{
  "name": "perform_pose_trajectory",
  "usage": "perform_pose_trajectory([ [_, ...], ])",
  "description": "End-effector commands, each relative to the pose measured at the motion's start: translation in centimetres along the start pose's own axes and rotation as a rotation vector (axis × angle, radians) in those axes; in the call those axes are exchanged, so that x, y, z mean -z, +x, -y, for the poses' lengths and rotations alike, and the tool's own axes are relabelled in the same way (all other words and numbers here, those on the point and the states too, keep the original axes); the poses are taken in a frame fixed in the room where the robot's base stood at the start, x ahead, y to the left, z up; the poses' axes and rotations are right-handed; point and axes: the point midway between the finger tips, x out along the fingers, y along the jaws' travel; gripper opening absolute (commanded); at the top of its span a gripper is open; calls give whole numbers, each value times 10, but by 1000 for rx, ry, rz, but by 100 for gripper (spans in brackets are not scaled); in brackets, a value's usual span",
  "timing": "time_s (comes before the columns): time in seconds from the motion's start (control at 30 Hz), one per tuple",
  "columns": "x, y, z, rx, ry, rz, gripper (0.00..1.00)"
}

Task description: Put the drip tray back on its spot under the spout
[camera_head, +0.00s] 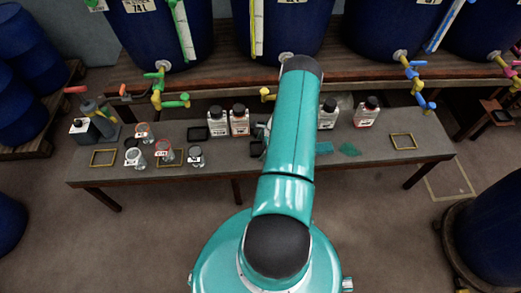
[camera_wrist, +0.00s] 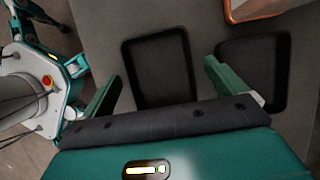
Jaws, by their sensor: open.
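Two black, shallow, square drip trays show in the wrist view. One tray (camera_wrist: 158,68) lies on the grey bench between my fingers in the picture, and a second tray (camera_wrist: 262,72) lies to its right, partly behind the right finger. My gripper (camera_wrist: 163,72) is open, with green fingers apart and nothing held. In the head view, one black tray (camera_head: 198,133) lies left of the white bottles, and another black tray (camera_head: 257,149) is partly hidden by my arm. Spouts include a green-yellow one (camera_head: 160,92) and a blue-yellow one (camera_head: 417,86). My arm hides my gripper there.
Yellow rectangular outlines mark the bench at left (camera_head: 104,157) and right (camera_head: 403,142). Labelled flasks (camera_head: 164,150) crowd the left part. White bottles (camera_head: 239,121) stand at the back. A dark-topped stand (camera_head: 499,114) is far right. An orange-edged object (camera_wrist: 255,10) shows in the wrist view.

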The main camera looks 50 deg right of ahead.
Motion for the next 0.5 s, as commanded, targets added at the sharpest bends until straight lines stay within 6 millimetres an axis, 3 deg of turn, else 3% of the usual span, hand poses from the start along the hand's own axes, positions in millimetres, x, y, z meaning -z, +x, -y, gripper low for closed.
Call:
perform_pose_trajectory([
  [0.47,2,4,-1,-2,0,0,96],
  [0.5,2,4,-1,-1,0,0,90],
])
